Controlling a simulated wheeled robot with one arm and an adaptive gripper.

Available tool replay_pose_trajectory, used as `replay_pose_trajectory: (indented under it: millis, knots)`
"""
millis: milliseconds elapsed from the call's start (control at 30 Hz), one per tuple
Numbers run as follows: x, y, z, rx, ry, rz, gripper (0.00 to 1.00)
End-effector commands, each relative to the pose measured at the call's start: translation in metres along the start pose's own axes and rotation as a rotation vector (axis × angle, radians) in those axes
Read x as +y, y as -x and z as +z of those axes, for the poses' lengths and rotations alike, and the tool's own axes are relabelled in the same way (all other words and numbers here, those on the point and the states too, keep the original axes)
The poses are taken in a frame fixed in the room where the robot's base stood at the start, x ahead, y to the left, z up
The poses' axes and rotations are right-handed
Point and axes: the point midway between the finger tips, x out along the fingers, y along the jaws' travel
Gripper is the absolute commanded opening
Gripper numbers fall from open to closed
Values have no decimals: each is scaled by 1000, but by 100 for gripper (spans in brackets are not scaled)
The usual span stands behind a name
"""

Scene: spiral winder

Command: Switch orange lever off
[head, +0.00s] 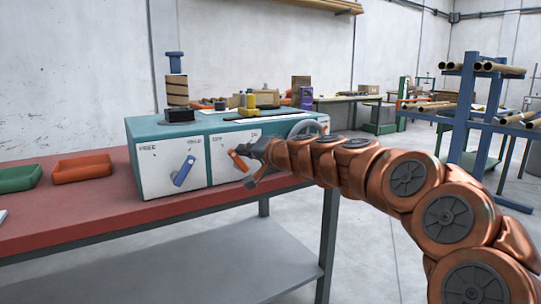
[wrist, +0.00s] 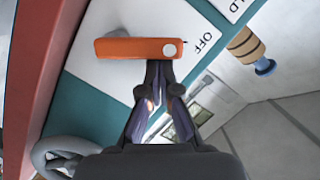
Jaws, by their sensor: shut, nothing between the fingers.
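The orange lever (head: 238,160) is on the white front panel of the teal-topped winder. In the head view it slants from upper left to lower right, partly hidden by my gripper. In the wrist view the lever (wrist: 130,48) lies crosswise, with a pale round disc at the end nearer the OFF label (wrist: 208,42). My gripper (wrist: 158,70) is shut and empty. Its fingertips are right beside the lever's lower edge in that view, near the disc end; I cannot tell if they touch. In the head view my gripper (head: 251,160) is in front of the panel.
A blue lever (head: 184,172) is on the panel to the left, under FREE and HOLD labels. A grey handwheel (head: 306,128) is to the right, close to my arm. Green (head: 18,178) and orange (head: 82,167) trays are on the red bench.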

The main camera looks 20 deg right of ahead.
Motion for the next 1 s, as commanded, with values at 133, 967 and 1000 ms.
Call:
replay_pose_trajectory:
  millis: [133,967,1000]
  knots:
    - [0,0,1,-1,0,0,0]
    - [0,24,-39,-2,-1,-2,0]
    - [0,28,-38,-2,-1,-2,0]
